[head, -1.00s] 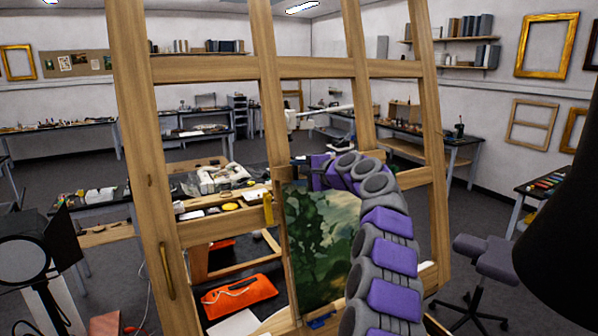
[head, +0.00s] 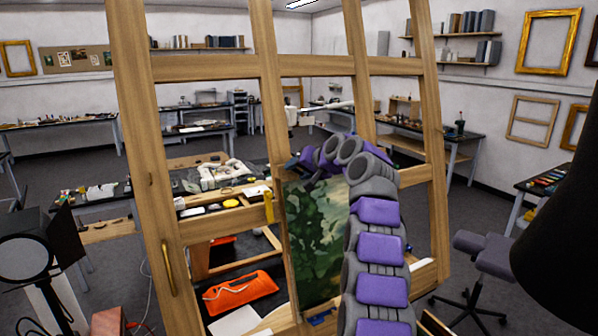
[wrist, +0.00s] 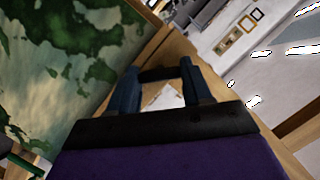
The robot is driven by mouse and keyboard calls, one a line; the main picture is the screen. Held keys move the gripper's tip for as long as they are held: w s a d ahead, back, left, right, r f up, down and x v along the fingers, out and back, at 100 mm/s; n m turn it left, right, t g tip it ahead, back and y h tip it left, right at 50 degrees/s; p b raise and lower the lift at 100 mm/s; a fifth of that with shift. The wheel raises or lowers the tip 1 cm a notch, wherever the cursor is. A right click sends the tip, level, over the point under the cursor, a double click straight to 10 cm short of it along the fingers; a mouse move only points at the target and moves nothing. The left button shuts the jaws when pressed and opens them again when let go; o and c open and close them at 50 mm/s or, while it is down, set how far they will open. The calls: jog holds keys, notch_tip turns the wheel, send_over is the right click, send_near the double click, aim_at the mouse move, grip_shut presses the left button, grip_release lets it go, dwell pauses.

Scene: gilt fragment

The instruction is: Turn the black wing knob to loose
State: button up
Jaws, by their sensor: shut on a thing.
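My gripper (wrist: 162,82) shows two dark blue fingers in the wrist view. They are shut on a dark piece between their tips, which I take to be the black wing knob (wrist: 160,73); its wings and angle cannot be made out. In the head view my gripper (head: 292,166) is at the top left corner of the green landscape painting (head: 315,245), against the wooden easel frame (head: 274,150). The knob is hidden there by my gripper. The painting also fills the left of the wrist view (wrist: 50,60).
Easel uprights and crossbars (head: 205,67) surround the arm closely. A yellow clamp-like piece (head: 268,207) is on the easel left of the painting. A stool (head: 487,255) stands at right, and a dark lamp-like shape (head: 560,215) fills the right edge.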

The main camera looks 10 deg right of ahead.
jog(key=n+h, duration=0.1)
jog(key=n, duration=0.2)
jog(key=shift+a+r+n+h+b, duration=0.1)
jog(key=shift+n+h+b, duration=0.65)
jog(key=shift+n, duration=0.85)
jog(key=o, duration=1)
jog(key=shift+o, duration=0.2)
jog(key=shift+s, duration=0.15)
jog(key=b+v, duration=0.4)
jog(key=v, duration=1.3)
jog(key=shift+s+a, duration=0.1)
